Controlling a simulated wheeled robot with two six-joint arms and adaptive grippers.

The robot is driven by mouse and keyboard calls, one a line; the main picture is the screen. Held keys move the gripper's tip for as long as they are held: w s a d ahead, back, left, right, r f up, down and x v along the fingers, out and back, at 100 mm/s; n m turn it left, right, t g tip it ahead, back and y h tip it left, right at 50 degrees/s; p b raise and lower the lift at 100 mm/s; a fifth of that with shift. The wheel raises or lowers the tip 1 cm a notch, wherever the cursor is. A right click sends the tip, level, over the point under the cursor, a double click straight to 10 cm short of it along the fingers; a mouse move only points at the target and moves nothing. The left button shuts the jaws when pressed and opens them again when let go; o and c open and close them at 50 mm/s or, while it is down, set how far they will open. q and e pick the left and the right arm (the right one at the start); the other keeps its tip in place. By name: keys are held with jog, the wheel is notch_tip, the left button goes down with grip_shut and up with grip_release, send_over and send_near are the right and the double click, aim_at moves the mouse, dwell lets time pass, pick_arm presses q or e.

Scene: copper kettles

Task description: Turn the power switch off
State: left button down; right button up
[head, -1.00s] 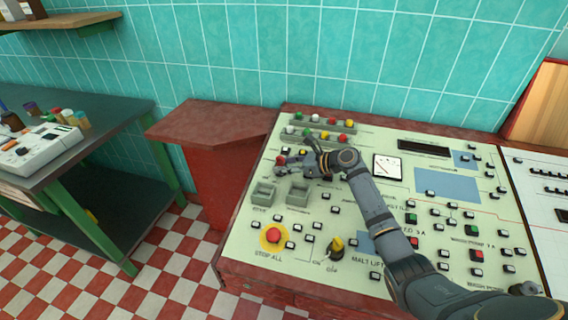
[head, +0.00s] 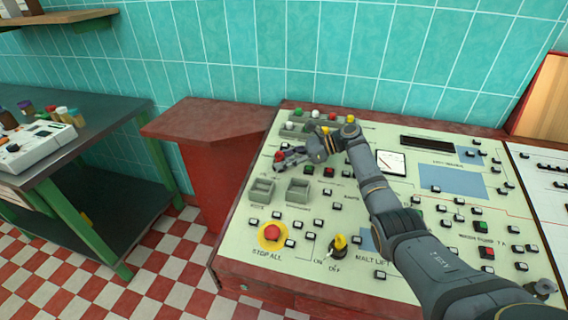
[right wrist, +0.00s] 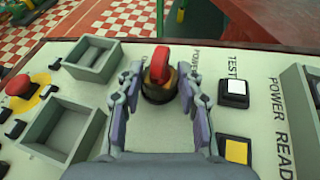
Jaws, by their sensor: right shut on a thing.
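The power switch is a red rotary knob (right wrist: 159,66) on a dark round base with a bit of yellow, among partly hidden POWER lettering. In the head view the red knob (head: 280,156) is at the panel's far left, partly covered. My right gripper (right wrist: 160,84) has one finger on each side of the knob and is shut on it. It also shows in the head view (head: 286,161), low over the panel. The knob's handle points roughly away from the palm in the wrist view. My left gripper is not in view.
A white TEST button (right wrist: 234,90) and a yellow button (right wrist: 236,151) sit right of the knob. Grey open boxes (right wrist: 93,58) stand to its left. The red stop button (head: 272,232) and yellow malt lift switch (head: 339,243) are nearer the panel's front edge.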

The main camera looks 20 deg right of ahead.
jog(key=shift+f, duration=0.1)
dwell(0.3)
jog(key=o, duration=1.2)
jog(key=v, duration=1.2)
jog(key=shift+w, duration=0.2)
